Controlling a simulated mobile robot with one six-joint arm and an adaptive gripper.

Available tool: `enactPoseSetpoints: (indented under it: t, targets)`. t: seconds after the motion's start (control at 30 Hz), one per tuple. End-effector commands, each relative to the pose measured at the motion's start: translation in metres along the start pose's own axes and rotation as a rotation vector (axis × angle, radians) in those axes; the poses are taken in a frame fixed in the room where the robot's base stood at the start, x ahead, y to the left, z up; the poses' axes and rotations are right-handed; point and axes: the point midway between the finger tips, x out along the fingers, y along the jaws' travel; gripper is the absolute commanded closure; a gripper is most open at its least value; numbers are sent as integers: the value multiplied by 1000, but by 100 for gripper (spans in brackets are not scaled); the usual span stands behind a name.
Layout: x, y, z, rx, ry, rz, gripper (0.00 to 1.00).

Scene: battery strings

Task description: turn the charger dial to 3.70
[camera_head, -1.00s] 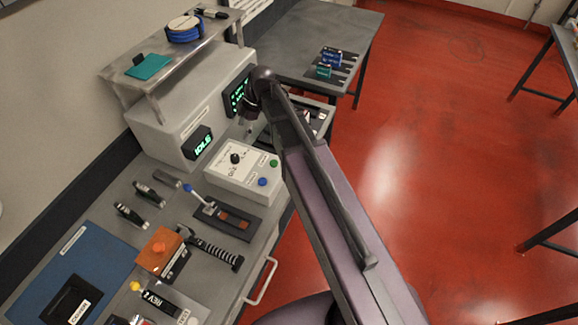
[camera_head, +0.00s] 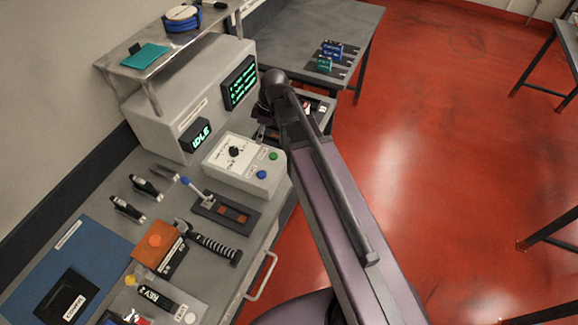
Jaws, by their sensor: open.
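The charger dial (camera_head: 234,151) is a black knob on the pale top of a grey control box (camera_head: 222,167), with scale markings around it. The markings are too small to read, so I cannot tell its setting. A green button (camera_head: 273,156) and a blue button (camera_head: 262,174) sit on the box's right side. Nothing touches the dial. My arm comes up from the lower right and bends behind the box, to the right of the dial. My gripper's fingers are hidden behind the arm.
A grey housing behind the box carries an IDLE display (camera_head: 200,135) and a larger green-text screen (camera_head: 239,83). A shelf (camera_head: 166,62) overhangs it.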

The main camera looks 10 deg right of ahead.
Motion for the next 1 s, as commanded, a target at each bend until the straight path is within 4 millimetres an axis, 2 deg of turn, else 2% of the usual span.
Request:
enactPoseSetpoints:
  t: [0.03,1.0]
  targets:
    - [6,-3,6,34,-7,4,19]
    - [53,-29,94,724,-114,129,19]
